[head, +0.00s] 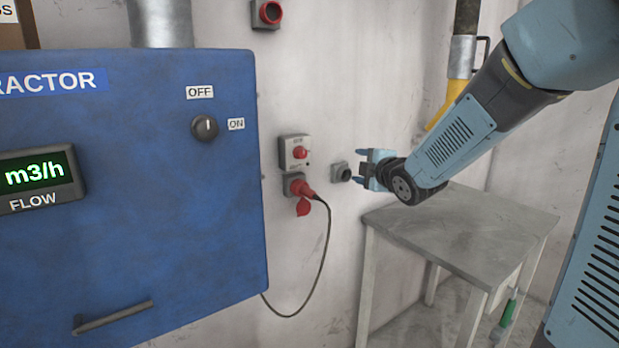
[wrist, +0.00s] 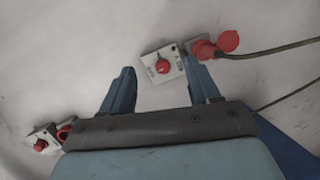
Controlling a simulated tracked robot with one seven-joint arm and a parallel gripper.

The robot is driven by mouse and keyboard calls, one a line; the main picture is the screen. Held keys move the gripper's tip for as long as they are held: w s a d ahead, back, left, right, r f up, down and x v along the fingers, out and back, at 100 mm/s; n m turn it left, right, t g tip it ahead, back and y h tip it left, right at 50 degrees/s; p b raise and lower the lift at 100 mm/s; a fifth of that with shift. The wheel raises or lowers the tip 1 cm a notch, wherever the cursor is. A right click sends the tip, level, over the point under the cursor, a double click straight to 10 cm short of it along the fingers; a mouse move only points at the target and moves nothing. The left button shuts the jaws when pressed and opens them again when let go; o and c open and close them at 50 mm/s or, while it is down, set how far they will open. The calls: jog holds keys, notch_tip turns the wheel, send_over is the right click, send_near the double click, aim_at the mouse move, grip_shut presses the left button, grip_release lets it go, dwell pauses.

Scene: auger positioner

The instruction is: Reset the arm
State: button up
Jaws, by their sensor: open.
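My gripper (head: 363,167) is at the end of my blue arm, which reaches in from the right in the head view. Its fingers point left toward the wall, near a small grey wall box with a dark round front (head: 341,172). In the wrist view my gripper (wrist: 160,85) has its two blue fingers spread apart, with nothing between them. Beyond the fingers is the grey switch box with a red knob (wrist: 163,66). Whether any finger touches the wall or a box is hard to tell.
A blue extractor cabinet (head: 140,190) with an OFF/ON knob (head: 204,128) fills the left. A red plug (head: 300,188) with a hanging black cable (head: 325,245) sits below the red-knob box (head: 294,152). A grey table (head: 460,225) stands below my arm, its top bare.

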jog(key=s+d+m+g+h, duration=0.45)
jog(key=s+d+m, duration=0.45)
jog(key=s+m, duration=0.4)
jog(key=s+f+m+g, duration=0.1)
jog(key=s+m+g, duration=0.4)
jog(key=s, duration=1.3)
jog(key=shift+s+f+m+h, duration=0.15)
jog(key=shift+s+m+h, duration=0.15)
jog(key=shift+m, duration=0.6)
jog(key=shift+d, duration=0.1)
